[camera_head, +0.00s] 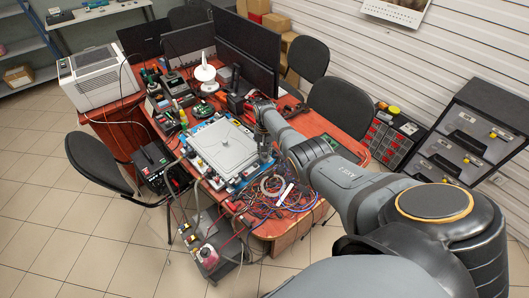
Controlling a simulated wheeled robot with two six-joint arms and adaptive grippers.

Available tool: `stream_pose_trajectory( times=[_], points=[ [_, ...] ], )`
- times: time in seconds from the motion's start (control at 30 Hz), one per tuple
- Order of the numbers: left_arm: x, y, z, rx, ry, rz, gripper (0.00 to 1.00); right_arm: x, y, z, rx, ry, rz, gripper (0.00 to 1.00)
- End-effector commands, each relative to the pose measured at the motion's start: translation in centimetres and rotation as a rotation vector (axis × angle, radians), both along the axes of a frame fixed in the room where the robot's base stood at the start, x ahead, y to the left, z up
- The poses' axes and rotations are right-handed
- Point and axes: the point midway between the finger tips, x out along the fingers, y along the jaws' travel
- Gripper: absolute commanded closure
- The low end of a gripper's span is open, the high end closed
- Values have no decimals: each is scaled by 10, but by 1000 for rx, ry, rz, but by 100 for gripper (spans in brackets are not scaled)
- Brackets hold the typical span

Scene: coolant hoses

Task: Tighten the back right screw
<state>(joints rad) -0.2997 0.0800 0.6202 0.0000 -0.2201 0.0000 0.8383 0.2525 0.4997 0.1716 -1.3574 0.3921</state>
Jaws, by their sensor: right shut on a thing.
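A light grey square plate (221,146) lies on a blue and white base on the red table. Its screws are too small to make out. My right gripper (265,146) points down at the plate's right edge, beside the cables. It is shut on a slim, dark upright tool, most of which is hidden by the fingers. I cannot tell whether the tool's tip touches a screw. My left gripper is out of view.
Tangled coloured cables (279,196) lie at the table's front right. A large monitor (246,50) stands behind the plate. Small electronics and bottles crowd the left side, near a white printer-like box (98,77). Black chairs (100,163) surround the table.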

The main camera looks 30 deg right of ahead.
Motion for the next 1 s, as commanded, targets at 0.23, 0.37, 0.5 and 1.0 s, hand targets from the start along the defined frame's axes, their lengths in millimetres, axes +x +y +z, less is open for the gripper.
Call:
stream_pose_trajectory(
  times=[0.23,0.37,0.5,1.0],
  points=[
    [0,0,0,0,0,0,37,0,0,0,0,0,0,76],
    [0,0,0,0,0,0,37,0,0,0,0,0,0,59],
    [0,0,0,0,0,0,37,0,0,0,0,0,1,59],
    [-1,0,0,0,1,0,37,2,-1,52,-2,-7,1,59]
  ],
)
